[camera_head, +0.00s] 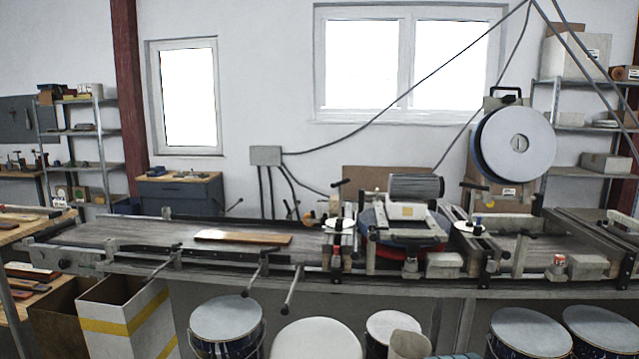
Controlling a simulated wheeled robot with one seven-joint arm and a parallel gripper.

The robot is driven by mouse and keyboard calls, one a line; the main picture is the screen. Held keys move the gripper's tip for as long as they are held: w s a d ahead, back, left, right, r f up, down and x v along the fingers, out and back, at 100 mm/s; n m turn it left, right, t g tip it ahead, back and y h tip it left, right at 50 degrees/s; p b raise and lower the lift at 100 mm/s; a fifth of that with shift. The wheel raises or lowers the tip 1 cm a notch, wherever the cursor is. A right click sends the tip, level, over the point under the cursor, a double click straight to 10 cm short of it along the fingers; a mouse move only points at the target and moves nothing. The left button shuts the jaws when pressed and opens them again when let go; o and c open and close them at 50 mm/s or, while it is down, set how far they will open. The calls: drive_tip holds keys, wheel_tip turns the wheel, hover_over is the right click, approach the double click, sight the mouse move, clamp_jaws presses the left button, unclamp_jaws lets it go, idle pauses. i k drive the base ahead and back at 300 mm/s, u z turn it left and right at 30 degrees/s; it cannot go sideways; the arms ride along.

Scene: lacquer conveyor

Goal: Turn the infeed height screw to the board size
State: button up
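The lacquer conveyor machine (405,211) stands across the middle, with a motor (416,187) on top. A board (243,238) lies flat on the infeed bed (140,235) to the left of the machine. An upright screw with a black T-handle (341,183) stands at the machine's infeed side. A short upright post with a red part (336,262) is at the front edge below it. I cannot tell for certain which of these is the infeed height screw, and no scale can be read at this size. My gripper is not in view.
Clamp rods (293,290) stick out from the bed's front. Below stand lidded drums (226,322) and an open white box with yellow tape (125,315). A large disc (515,143) rises behind the right side. Cables hang at upper right. Shelves (85,130) stand at the back left.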

sight(339, 184)
drive_tip(key=u, duration=0.65)
drive_tip(key=i, duration=0.6)
drive_tip(key=u, duration=1.05)
drive_tip(key=i, duration=1.9)
drive_tip(key=z, duration=1.2)
drive_tip(key=i, duration=0.3)
drive_tip(key=z, duration=1.8)
